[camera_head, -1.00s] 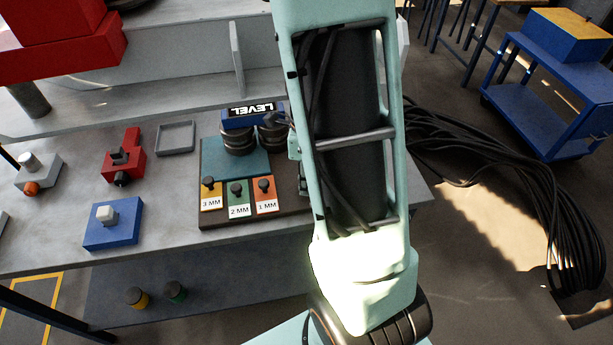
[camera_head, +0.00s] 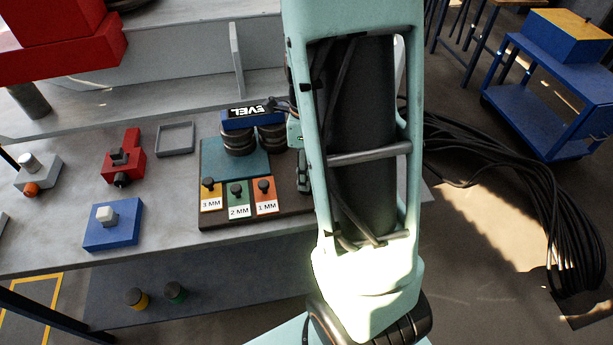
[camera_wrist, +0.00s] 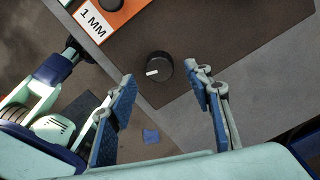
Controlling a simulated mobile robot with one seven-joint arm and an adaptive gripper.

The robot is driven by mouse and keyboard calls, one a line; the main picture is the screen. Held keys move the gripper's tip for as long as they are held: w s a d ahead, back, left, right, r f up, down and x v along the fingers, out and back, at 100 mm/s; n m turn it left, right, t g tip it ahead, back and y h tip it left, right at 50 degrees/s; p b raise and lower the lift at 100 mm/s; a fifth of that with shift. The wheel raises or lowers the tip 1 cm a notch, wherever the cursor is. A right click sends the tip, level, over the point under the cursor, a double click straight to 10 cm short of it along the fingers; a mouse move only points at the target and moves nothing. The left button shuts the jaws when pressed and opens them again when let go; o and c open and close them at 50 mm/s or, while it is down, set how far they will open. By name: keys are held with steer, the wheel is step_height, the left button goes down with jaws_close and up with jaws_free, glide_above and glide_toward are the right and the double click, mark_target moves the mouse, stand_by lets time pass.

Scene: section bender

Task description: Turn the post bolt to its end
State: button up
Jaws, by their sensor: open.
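A round black knob with a white mark on its top (camera_wrist: 158,68), which looks like the post bolt, stands on the brown board (camera_wrist: 195,30) in the wrist view. My gripper (camera_wrist: 165,85) is open and empty, with its blue-padded fingers to the left and right of the knob. The knob's top shows between and just beyond the fingertips, apart from both. In the head view my arm covers the knob and most of the gripper. How far the bolt is turned cannot be told.
Thickness blocks marked 3 MM (camera_head: 210,196), 2 MM (camera_head: 237,200) and 1 MM (camera_head: 264,196) lie on the board left of my arm. Black cables (camera_head: 500,180) lie on the floor at right.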

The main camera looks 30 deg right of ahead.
step_height(320, 180, up, 8)
steer(key=shift+r, duration=0.2)
stand_by(0.5)
